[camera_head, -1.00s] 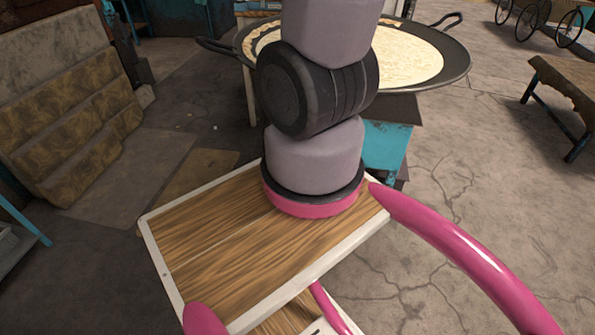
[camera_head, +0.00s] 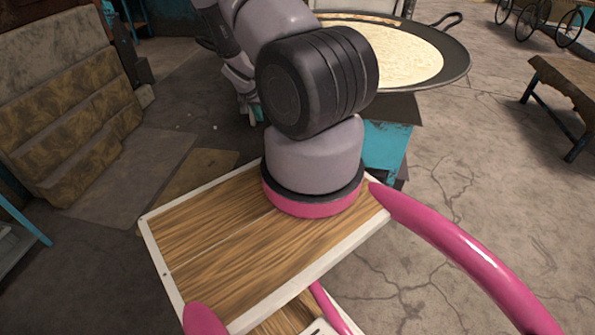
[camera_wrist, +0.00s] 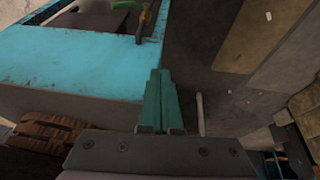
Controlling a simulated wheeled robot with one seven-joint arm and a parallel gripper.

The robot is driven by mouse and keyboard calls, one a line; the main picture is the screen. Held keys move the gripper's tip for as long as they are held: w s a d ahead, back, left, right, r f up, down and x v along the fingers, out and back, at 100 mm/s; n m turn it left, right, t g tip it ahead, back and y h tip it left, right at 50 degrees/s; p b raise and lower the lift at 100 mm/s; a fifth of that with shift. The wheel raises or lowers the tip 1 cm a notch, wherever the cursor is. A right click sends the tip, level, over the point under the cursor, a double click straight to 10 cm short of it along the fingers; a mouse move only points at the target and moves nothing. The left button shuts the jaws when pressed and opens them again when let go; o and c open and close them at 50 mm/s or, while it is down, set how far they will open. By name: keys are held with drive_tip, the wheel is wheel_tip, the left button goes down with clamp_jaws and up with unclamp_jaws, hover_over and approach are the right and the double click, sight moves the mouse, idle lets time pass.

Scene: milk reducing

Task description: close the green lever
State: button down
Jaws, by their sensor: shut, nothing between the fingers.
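In the wrist view a green, curved lever-like part (camera_wrist: 128,4) shows at the top edge, partly cut off, next to a yellowish upright piece (camera_wrist: 144,18) on a turquoise stand (camera_wrist: 70,58). I cannot tell the lever's exact position. My gripper (camera_wrist: 161,75) has its teal fingers together, with nothing between them. The fingertips are beside the stand's right edge, apart from the lever in the picture. In the head view the turquoise stand (camera_head: 385,148) is under the pan and largely hidden by my arm. The lever does not show there.
A large dark pan (camera_head: 455,65) with pale milk (camera_head: 405,55) sits on the stand. A wooden bench (camera_head: 565,88) is at the right. Stained slabs (camera_head: 75,125) lean at the left. A pale thin rod (camera_wrist: 200,113) is right of my fingers. Cracked floor lies open at right.

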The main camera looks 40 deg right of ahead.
drive_tip(key=s+d+f, duration=0.3)
drive_tip(key=d+f, duration=0.1)
drive_tip(key=f, duration=0.5)
drive_tip(key=s+d+f, duration=0.2)
drive_tip(key=d+f, duration=0.1)
drive_tip(key=f, duration=0.7)
drive_tip(key=s+d+f+h, duration=0.1)
drive_tip(key=s+d+f, duration=0.2)
drive_tip(key=f, duration=0.7)
drive_tip(key=shift+s+d+n+g, duration=0.3)
drive_tip(key=shift+d+n+g, duration=0.1)
drive_tip(key=shift+d, duration=0.4)
drive_tip(key=shift+d, duration=0.15)
